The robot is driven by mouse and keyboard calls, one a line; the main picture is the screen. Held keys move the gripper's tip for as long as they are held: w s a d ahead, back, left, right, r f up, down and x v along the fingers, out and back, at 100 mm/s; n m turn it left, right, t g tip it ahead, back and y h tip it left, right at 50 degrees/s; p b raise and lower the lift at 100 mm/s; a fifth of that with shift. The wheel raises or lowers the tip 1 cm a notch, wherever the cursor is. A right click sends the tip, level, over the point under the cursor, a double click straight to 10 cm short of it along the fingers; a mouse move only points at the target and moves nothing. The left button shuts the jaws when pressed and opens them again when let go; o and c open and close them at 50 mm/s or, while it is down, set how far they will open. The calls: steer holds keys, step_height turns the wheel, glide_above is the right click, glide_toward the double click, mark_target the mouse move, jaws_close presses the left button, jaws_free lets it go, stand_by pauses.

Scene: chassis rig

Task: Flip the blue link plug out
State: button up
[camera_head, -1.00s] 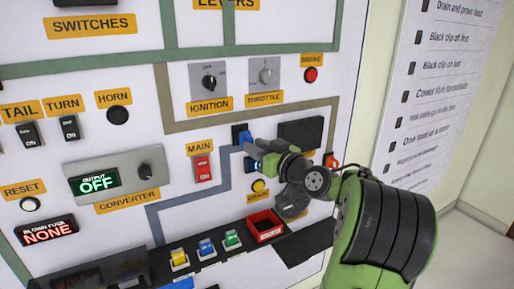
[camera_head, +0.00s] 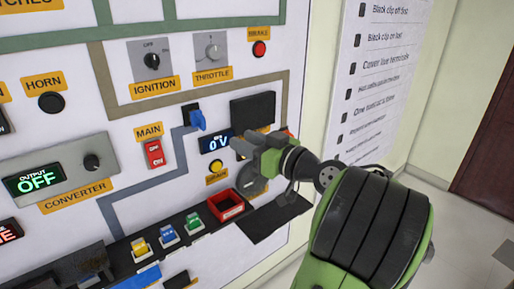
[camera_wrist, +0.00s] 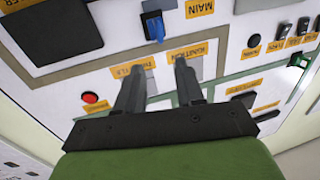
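The blue link plug (camera_head: 198,121) sits at a dark blue socket (camera_head: 188,110) at the top end of the grey-blue line on the panel. It juts out from the socket, tilted down and to the right. In the wrist view, which is upside down, the blue link plug (camera_wrist: 155,28) shows beyond the fingertips. My gripper (camera_head: 241,147) is right of and below the plug, apart from it, in front of the panel near the voltage display. In the wrist view my gripper (camera_wrist: 159,67) has its two dark fingers apart with nothing between them.
A display (camera_head: 215,142) reads 0 V, partly beside my gripper. The red MAIN switch (camera_head: 154,153) is left of it. A red tray (camera_head: 226,205) and several coloured switches line the ledge below. A dark box (camera_head: 253,110) sits right of the plug.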

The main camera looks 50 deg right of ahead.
steer(key=shift+s+a+p, duration=0.2)
steer(key=shift+s+p, duration=0.35)
steer(key=shift+s, duration=0.9)
